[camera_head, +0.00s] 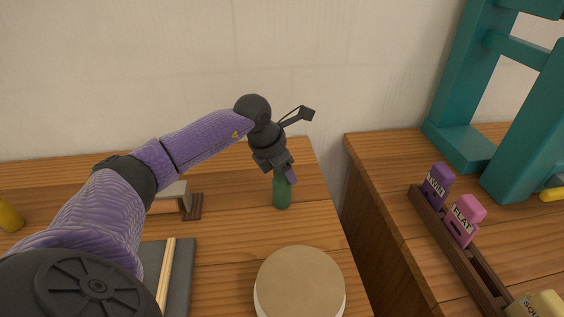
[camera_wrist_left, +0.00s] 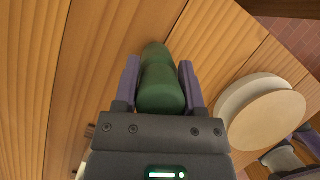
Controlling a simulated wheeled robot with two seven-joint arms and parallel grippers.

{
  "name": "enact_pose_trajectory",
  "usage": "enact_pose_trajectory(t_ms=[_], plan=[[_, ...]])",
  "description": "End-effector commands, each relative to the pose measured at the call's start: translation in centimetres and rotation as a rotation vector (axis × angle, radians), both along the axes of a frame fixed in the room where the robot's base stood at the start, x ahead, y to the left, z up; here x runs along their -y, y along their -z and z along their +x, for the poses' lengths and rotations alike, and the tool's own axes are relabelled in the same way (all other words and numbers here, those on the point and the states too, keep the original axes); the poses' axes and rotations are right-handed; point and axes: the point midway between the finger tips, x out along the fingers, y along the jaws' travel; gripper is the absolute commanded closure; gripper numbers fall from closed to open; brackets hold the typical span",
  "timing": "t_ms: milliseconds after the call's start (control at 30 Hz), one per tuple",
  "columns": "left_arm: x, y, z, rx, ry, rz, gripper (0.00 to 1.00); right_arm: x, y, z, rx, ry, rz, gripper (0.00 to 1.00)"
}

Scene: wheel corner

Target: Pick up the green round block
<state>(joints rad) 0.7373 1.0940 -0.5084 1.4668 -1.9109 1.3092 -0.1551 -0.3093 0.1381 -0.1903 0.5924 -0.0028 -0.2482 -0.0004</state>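The green round block (camera_head: 282,192) stands upright on the left wooden table, near its right edge. My left gripper (camera_head: 286,178) reaches down over it from above. In the left wrist view the green round block (camera_wrist_left: 161,80) sits between the two purple fingers of my left gripper (camera_wrist_left: 160,75), one on each side. The fingers are very close to its sides; I cannot tell whether they press on it. The gripper hides the block's top in the head view.
A round tan-topped disc (camera_head: 300,283) lies near the block; it also shows in the left wrist view (camera_wrist_left: 265,118). A gap separates the tables. The right table carries a rack (camera_head: 452,250) with labelled purple and pink blocks and a teal frame (camera_head: 465,90). A yellow object (camera_head: 10,216) stands far left.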

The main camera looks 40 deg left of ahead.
Motion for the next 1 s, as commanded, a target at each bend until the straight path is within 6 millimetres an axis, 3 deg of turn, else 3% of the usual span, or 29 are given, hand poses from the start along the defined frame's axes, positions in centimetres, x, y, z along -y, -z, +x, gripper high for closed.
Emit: enact_pose_trajectory(t_ms=[33,100,500,567,800,1000], plan=[[0.0,0.1,0.0,-0.002,0.0,0.001,0.85,0.0,0.0,-0.1,-0.001,0.0,0.0,0.41],[0.0,0.1,0.0,-0.003,0.0,0.001,1.0,0.1,0.0,-0.2,-0.003,-0.001,-0.002,0.41],[0.0,-0.1,-0.1,-0.005,0.0,0.001,1.0,1.0,-0.3,-0.9,-0.013,-0.007,-0.015,0.41],[0.0,-1.0,-0.1,-0.002,0.0,0.001,1.0,1.0,-0.6,-0.8,-0.011,-0.008,-0.015,0.41],[0.0,-7.6,0.0,0.003,0.0,0.0,1.0,0.8,-2.9,0.2,0.019,-0.01,-0.01,0.41],[0.2,-10.1,-0.1,-0.002,0.009,0.001,1.0,0.3,-3.8,0.8,0.037,-0.009,0.0,0.41]])
